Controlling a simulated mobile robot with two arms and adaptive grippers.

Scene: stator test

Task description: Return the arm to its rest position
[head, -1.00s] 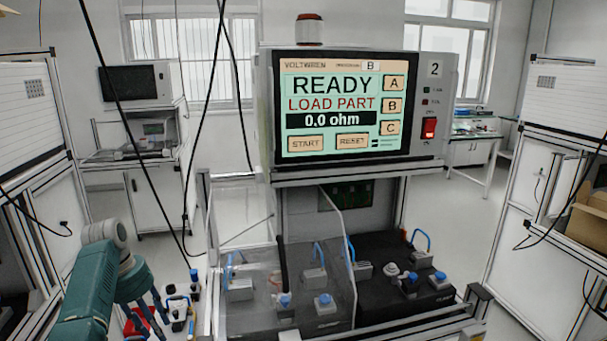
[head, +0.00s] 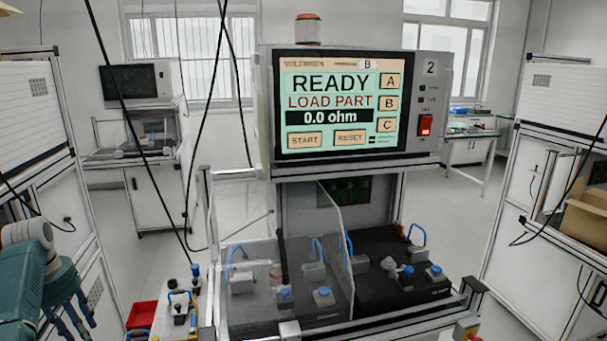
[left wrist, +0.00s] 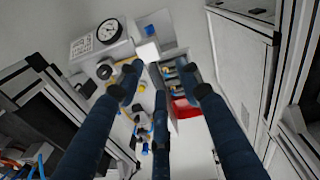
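My left gripper (head: 72,312) is at the lower left of the head view, its dark blue fingers pointing down. In the left wrist view the fingers (left wrist: 160,85) are spread apart with nothing between them, over open floor and a side bench further off. My right gripper shows in neither view. The test station's screen (head: 335,103) reads READY, LOAD PART, 0.0 ohm. Below it, the station's black bed (head: 385,300) carries several grey blocks with blue knobs and handles, partly behind a clear panel (head: 335,250).
A white bench (head: 205,318) with small tools and a red bin (head: 142,315) stands right of my left gripper. The left wrist view shows a round dial gauge (left wrist: 109,31) there. A cardboard box (head: 588,218) sits on the right-hand shelf. Black cables hang at the left.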

